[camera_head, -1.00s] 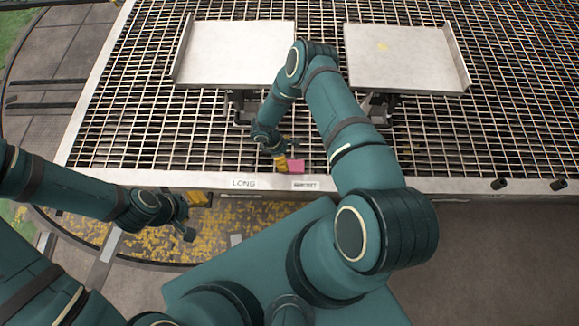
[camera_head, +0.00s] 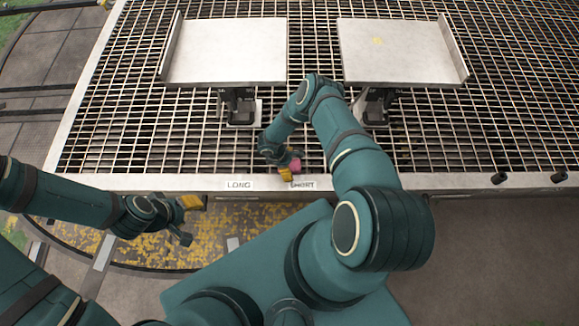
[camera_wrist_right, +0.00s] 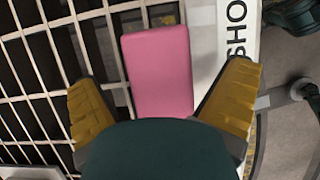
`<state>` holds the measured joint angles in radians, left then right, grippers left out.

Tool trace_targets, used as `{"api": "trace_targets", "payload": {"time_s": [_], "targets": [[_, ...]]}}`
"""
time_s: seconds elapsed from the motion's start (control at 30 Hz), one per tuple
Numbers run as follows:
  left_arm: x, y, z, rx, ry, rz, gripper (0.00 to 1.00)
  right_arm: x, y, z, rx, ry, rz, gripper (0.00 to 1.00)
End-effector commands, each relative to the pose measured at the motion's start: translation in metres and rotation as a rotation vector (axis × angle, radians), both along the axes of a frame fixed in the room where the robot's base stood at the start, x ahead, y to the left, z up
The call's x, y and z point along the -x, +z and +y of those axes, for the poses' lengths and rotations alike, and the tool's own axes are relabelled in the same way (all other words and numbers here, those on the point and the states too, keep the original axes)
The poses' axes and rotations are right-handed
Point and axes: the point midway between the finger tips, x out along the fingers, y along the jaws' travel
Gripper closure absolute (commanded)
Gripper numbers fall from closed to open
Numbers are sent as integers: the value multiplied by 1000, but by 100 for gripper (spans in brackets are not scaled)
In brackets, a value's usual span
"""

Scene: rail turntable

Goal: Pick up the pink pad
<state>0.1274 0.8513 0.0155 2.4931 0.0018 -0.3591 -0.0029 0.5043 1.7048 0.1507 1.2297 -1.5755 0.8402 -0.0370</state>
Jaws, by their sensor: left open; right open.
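The pink pad (camera_wrist_right: 158,72) is a flat rectangular block. In the right wrist view it lies between the two yellow fingers of my open right gripper (camera_wrist_right: 165,100), with a gap on each side. In the head view the pad (camera_head: 295,164) shows only as a small pink patch by the grating's front edge. My right gripper (camera_head: 288,170) is over it and hides part of it. My left gripper (camera_head: 188,218) is open and empty, in front of the table's front edge, well left of the pad.
The grating table (camera_head: 150,130) has a pale front rim with a LONG label (camera_head: 240,184) and a SHORT label (camera_head: 302,184). Two metal trays, a left one (camera_head: 228,52) and a right one (camera_head: 395,52), stand at the back. Grating left of my right arm is clear.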

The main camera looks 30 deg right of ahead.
Motion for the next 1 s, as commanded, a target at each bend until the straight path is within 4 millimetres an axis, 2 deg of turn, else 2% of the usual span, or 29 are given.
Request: {"api": "trace_targets", "payload": {"time_s": [0.93,0.97,1.0], "targets": [[0,1,0,0,0,0,53,0,-4,0,0,0,0,1],[0,1,0,0,0,0,53,0,-4,0,0,0,0,8],[0,1,0,0,0,0,53,0,-4,0,0,0,0,22]]}}
